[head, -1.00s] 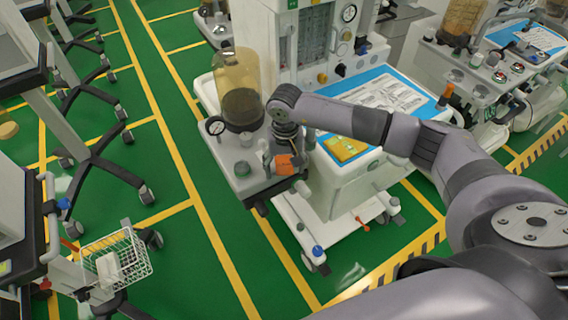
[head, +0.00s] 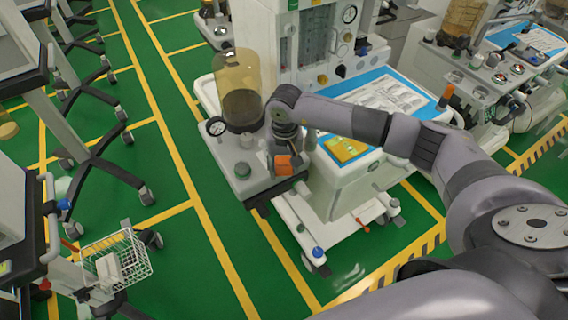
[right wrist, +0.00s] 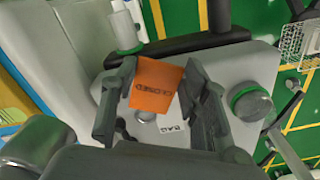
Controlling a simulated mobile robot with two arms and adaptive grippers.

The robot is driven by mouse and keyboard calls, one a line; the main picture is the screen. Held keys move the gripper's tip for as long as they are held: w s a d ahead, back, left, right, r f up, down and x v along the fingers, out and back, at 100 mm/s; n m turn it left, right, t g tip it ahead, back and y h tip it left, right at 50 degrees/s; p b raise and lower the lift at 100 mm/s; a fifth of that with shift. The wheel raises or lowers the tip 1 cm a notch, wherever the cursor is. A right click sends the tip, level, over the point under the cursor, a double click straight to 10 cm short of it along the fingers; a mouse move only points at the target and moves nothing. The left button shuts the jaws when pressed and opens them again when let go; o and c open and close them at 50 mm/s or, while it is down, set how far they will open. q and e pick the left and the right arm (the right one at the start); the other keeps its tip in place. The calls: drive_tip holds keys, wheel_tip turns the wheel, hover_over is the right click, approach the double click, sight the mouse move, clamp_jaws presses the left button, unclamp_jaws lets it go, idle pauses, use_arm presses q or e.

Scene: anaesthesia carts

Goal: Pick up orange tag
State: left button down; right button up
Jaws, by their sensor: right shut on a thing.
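The orange tag (right wrist: 156,87) with dark lettering shows between the two fingers of my right gripper (right wrist: 158,92) in the right wrist view. The fingers are shut on it, one at each side edge. In the head view the orange tag (head: 283,165) shows at the tip of my right gripper (head: 285,160), over the front part of the cart's grey side unit. Part of the gripper is hidden behind my wrist. My left gripper does not show.
The anaesthesia cart's grey unit (head: 225,160) carries an amber canister (head: 240,90), a gauge (head: 215,127) and a green-ringed knob (right wrist: 249,102). A blue-bordered sheet (head: 385,92) and a yellow packet (head: 345,150) lie right.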

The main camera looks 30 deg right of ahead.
sight(285, 172)
drive_tip(key=shift+s+d+f, duration=0.15)
drive_tip(key=shift+d, duration=0.05)
drive_tip(key=shift+r+p, duration=0.25)
drive_tip(key=shift+p, duration=0.35)
drive_tip(key=shift+r, duration=0.3)
wheel_tip(285, 172, up, 20)
drive_tip(key=b, duration=0.4)
drive_tip(key=shift+f, duration=0.25)
